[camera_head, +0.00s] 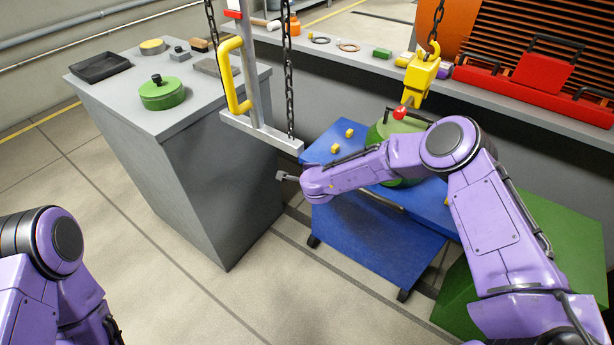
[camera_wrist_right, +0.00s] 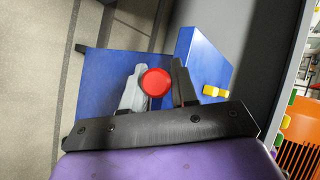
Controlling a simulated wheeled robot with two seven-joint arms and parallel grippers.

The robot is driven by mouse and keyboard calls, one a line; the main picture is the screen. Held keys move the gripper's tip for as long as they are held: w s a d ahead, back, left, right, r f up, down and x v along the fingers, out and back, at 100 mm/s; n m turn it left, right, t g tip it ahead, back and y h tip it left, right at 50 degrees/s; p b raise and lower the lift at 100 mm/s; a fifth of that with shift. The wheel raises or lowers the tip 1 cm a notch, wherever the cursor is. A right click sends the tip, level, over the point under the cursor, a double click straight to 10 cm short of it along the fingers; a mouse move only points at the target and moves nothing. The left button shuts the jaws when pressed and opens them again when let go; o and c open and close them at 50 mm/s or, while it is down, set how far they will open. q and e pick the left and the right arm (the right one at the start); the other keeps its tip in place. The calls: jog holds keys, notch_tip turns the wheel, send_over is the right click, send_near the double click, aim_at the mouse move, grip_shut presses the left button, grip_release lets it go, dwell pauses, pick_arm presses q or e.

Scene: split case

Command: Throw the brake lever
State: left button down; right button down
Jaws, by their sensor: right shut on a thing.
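In the right wrist view, my right gripper (camera_wrist_right: 158,90) has one finger on each side of a round red knob (camera_wrist_right: 156,82) and is shut on it. The knob looks like the end of the brake lever; the rest of the lever is hidden behind it. The knob is over or beside the blue cart (camera_wrist_right: 103,75).
A grey cabinet (camera_head: 200,170) with a green pot (camera_head: 162,95) stands left of the cart. A hanging frame with a yellow handle (camera_head: 233,80) and a yellow chain hook (camera_head: 420,75) hang nearby. A green round case (camera_head: 377,135) sits on the cart. The floor at front left is clear.

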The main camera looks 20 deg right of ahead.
jog(key=shift+r, duration=0.1)
dwell(0.4)
jog(key=c, duration=1)
grip_release()
jog(key=shift+o, duration=0.2)
jog(key=v, duration=1)
jog(key=shift+s+r, duration=0.2)
jog(key=shift+r, duration=0.1)
jog(key=s+d+f+n+g+p, duration=0.1)
jog(key=s+f+n, duration=0.35)
jog(key=s, duration=0.35)
jog(key=s+d+f+n+g+p, duration=0.1)
jog(key=s+d+f+n+g, duration=0.1)
jog(key=s+f+n, duration=0.5)
jog(key=s+d+f+n+g+h, duration=0.1)
jog(key=s+d, duration=0.3)
jog(key=s, duration=0.7)
jog(key=s+d+f+n+g+h+p, duration=0.1)
jog(key=s+d, duration=0.3)
jog(key=s, duration=0.8)
jog(key=shift+d+f+g+p, duration=0.25)
jog(key=shift+f+g+p, duration=0.1)
jog(key=shift+g, duration=0.55)
